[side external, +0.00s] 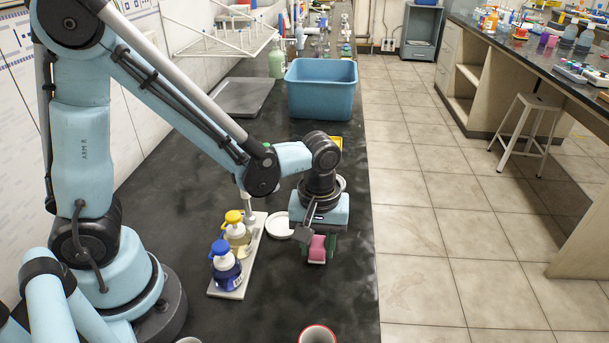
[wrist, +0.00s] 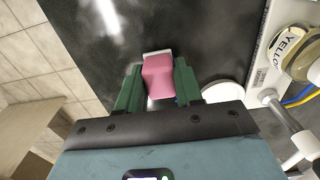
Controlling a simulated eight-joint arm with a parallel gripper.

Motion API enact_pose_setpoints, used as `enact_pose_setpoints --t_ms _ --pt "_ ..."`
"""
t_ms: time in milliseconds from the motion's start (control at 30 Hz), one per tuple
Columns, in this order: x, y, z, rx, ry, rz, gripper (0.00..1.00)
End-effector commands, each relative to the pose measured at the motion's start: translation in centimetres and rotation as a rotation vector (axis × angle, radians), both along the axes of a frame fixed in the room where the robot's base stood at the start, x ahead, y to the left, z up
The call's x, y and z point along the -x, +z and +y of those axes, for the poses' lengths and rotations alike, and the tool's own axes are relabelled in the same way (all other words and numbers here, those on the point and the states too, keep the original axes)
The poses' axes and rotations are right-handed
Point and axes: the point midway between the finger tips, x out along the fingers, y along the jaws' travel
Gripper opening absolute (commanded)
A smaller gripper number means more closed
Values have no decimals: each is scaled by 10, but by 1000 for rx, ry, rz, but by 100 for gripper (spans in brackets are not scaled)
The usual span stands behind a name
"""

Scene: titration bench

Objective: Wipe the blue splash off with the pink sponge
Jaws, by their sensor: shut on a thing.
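The pink sponge (side external: 317,248) is between the green fingers of my gripper (side external: 317,250), over the black bench top to the right of the bottles. In the wrist view the sponge (wrist: 158,77) sits between both fingers of my gripper (wrist: 158,88), which is shut on it. A pale edge shows along the sponge's far side. I cannot tell whether the sponge touches the bench.
A blue-capped bottle (side external: 225,266) and a yellow-capped bottle (side external: 237,232) stand on a pale tray (side external: 234,294). A white dish (side external: 279,226) lies left of my gripper. A blue tub (side external: 320,92) stands farther back. A red-rimmed cup (side external: 317,335) is at the front. The bench's right edge is close.

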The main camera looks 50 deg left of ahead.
Motion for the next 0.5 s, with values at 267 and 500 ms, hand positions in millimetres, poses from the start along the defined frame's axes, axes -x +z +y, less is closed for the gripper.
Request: enact_pose_setpoints --t_ms 267,500 --pt "0 -5 0 0 0 0 3" --pt "0 -10 0 0 0 0 3"
